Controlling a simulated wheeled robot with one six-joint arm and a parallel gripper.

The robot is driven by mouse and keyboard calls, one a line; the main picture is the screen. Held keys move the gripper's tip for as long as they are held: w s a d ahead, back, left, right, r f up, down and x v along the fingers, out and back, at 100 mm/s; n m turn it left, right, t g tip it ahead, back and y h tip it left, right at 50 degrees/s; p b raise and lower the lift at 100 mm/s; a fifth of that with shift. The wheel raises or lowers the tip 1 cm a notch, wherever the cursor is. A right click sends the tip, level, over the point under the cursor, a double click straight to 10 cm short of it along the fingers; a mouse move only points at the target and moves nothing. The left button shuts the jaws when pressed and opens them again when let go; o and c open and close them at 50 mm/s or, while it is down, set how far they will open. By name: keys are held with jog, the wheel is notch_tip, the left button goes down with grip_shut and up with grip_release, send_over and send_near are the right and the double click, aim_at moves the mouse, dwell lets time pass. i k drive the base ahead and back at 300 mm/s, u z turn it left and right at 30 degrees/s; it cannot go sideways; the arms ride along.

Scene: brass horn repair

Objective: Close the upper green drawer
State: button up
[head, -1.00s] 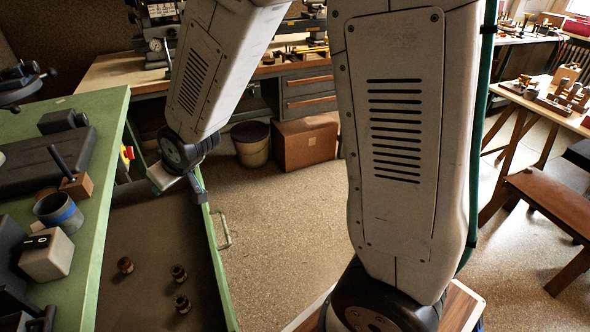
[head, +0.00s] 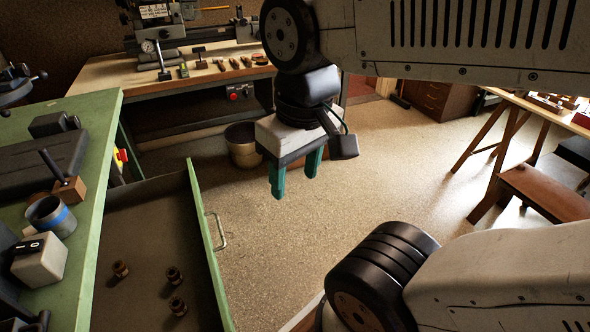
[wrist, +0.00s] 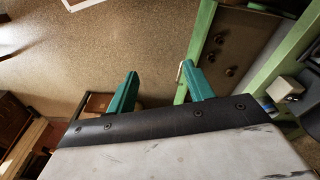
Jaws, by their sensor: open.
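The upper green drawer (head: 205,240) is pulled out from under the green bench at the left of the head view. Its green front faces right and carries a metal bar handle (head: 219,232). Several small brown fittings (head: 174,275) lie on its dark floor. My gripper (head: 294,188) hangs in the air to the right of the drawer front, beyond the handle, with its two teal fingers apart and empty. In the wrist view the fingers (wrist: 162,82) are spread, and the drawer (wrist: 225,50) shows beyond the right finger. Nothing touches the handle.
The green bench top (head: 85,215) holds a blue-banded cup (head: 54,216) and a switch box (head: 40,260). A wooden workbench (head: 120,72) stands at the back, with a bucket (head: 243,146) on the floor. The floor right of the drawer is clear.

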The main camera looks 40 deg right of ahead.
aim_at(153, 226)
jog(key=k, duration=0.5)
jog(key=z, duration=1.35)
jog(key=i, duration=1.05)
jog(key=u, duration=2.25)
